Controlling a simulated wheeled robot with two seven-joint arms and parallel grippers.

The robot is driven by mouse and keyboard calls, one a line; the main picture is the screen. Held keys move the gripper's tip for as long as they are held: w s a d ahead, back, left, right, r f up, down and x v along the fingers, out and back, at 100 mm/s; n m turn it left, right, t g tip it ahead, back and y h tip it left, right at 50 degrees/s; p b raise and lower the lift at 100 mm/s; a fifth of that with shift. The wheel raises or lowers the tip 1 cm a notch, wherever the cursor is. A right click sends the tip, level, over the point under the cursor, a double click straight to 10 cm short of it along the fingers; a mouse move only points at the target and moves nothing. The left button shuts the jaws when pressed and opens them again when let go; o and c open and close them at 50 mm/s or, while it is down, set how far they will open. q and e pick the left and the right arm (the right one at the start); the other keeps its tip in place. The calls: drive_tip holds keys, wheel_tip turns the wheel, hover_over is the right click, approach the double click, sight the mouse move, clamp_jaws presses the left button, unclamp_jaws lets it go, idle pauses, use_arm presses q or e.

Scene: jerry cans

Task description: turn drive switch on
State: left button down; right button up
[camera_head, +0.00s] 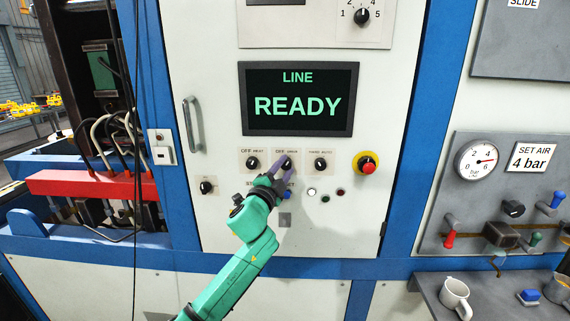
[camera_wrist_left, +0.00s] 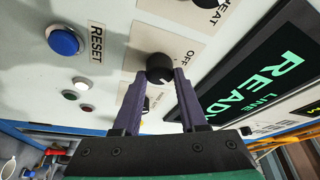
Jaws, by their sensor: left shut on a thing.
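The drive switch is a round black knob (camera_head: 287,164) in the middle of a row of three on the white cabinet door. My left gripper (camera_head: 281,167) reaches up from below and has its purple fingers around this knob. In the left wrist view the knob (camera_wrist_left: 160,67) sits between the tips of the two fingers (camera_wrist_left: 159,78), which are shut on it. Part of an OFF label shows beside it. The fingers hide part of the knob, and I cannot tell which way its pointer faces. My right gripper is not in view.
The display (camera_head: 298,99) above reads LINE READY. The heat knob (camera_head: 252,163) is left of the drive switch and another knob (camera_head: 320,164) is right. A red emergency button (camera_head: 368,166) stands further right. A blue reset button (camera_wrist_left: 63,41) and small lamps are close below.

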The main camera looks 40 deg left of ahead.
use_arm(q)
drive_tip(key=shift+a, duration=0.15)
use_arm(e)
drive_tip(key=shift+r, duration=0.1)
use_arm(q)
drive_tip(key=c, duration=0.6)
unclamp_jaws()
drive_tip(key=shift+o, duration=0.8)
drive_tip(key=shift+a, duration=0.1)
drive_tip(key=shift+w+a+f, duration=0.1)
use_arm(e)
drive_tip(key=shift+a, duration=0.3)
use_arm(q)
drive_tip(key=b+v, duration=0.4)
drive_tip(key=v, duration=1)
drive_tip(key=shift+s+b, duration=0.25)
drive_tip(key=shift+b, duration=0.15)
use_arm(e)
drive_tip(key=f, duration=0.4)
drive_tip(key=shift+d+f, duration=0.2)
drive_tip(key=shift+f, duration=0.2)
